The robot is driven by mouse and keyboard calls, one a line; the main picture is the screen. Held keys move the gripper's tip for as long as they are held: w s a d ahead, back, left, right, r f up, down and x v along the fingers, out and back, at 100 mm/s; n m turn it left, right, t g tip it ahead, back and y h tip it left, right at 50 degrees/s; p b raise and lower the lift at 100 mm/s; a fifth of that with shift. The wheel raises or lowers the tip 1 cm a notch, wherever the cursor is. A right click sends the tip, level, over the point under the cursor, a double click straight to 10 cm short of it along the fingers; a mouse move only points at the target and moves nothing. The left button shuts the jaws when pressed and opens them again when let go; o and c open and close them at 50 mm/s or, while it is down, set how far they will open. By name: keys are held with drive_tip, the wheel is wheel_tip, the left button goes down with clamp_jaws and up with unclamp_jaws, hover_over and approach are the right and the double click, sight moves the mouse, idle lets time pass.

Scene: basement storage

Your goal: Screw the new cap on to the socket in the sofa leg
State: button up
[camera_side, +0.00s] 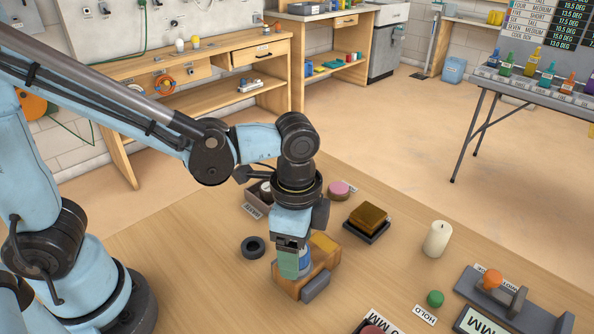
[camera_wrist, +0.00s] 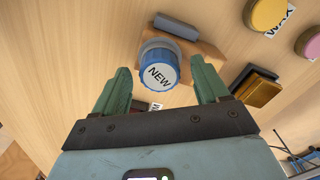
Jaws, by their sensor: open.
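A blue ribbed cap (camera_wrist: 157,72) with a white top reading NEW shows in the wrist view, between the fingertips of my gripper (camera_wrist: 163,84). My gripper is open, with a gap visible on both sides of the cap. The cap is at a wooden block (camera_wrist: 207,52) with a grey rounded piece (camera_wrist: 176,25) on its far side. In the side view my green-fingered gripper (camera_side: 288,264) points down over the block (camera_side: 288,287) and hides most of the blue cap (camera_side: 306,258).
A black ring (camera_side: 253,247) lies left of the block. A pink disc (camera_side: 338,190), an amber block (camera_side: 370,214) on a dark base, a white candle (camera_side: 437,239) and a green ball (camera_side: 435,298) stand to the right. Bare tabletop lies between the block and candle.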

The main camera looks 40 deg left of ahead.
drive_tip(key=shift+r, duration=4.45)
drive_tip(key=w+a+f+n+t, duration=0.1)
drive_tip(key=a+f+n+t, duration=0.1)
drive_tip(key=a+n+t, duration=0.5)
drive_tip(key=a+n, duration=0.5)
drive_tip(key=a, duration=0.3)
drive_tip(key=shift+a, duration=0.3)
drive_tip(key=shift+f, duration=0.1)
